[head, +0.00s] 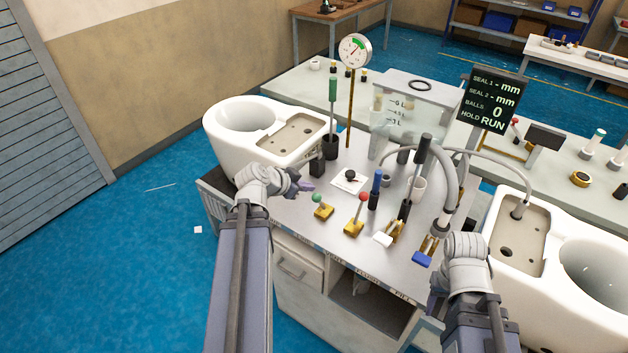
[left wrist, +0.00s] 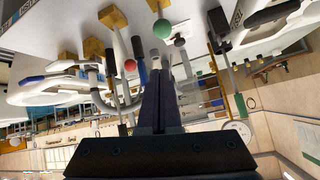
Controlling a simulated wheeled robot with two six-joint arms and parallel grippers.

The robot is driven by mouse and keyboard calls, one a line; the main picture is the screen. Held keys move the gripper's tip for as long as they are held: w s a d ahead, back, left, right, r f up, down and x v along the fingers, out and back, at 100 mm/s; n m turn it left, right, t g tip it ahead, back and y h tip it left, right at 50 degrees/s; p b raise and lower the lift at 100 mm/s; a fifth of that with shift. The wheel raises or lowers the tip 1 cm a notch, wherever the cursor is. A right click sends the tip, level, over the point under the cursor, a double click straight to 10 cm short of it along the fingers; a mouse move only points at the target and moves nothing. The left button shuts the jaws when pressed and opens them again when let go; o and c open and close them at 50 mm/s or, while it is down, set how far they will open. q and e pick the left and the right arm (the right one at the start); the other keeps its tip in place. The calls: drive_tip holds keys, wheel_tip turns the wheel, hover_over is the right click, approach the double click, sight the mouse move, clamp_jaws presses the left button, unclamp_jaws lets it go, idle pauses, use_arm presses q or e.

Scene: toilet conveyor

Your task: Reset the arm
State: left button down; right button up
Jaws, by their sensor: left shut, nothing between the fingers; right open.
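My left gripper (head: 303,186) is above the left part of the grey workbench (head: 290,215), close to the left toilet (head: 222,150). In the left wrist view its two dark fingers (left wrist: 160,85) lie together with nothing between them. A green-knobbed lever (head: 318,198) and a red-knobbed lever (head: 362,197) stand to its right on the bench. My right gripper (head: 436,300) is low near the bench's front right corner, partly hidden by its own wrist. It appears empty and apart from the right toilet (head: 517,235).
A gauge (head: 354,50) on a post, a green-handled tool (head: 333,92) and a clear tank (head: 398,112) stand at the back of the bench. Curved grey hoses rise at right beside a display (head: 487,98) reading RUN.

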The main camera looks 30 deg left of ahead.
idle(0.5)
use_arm(q)
drive_tip(key=d+f+g+h, duration=0.1)
drive_tip(key=d+f+g, duration=0.25)
drive_tip(key=d, duration=0.75)
drive_tip(key=s+d+f+g+y, duration=0.2)
drive_tip(key=s+d, duration=0.4)
drive_tip(key=d, duration=0.4)
drive_tip(key=s+d+f+n+g+y+b, duration=0.1)
drive_tip(key=s+d+f+g+y, duration=0.1)
drive_tip(key=d, duration=0.8)
drive_tip(key=s+f+g, duration=0.1)
drive_tip(key=s+g, duration=0.1)
drive_tip(key=s, duration=0.1)
drive_tip(key=shift+s+d+f, duration=0.2)
drive_tip(key=shift+s, duration=0.2)
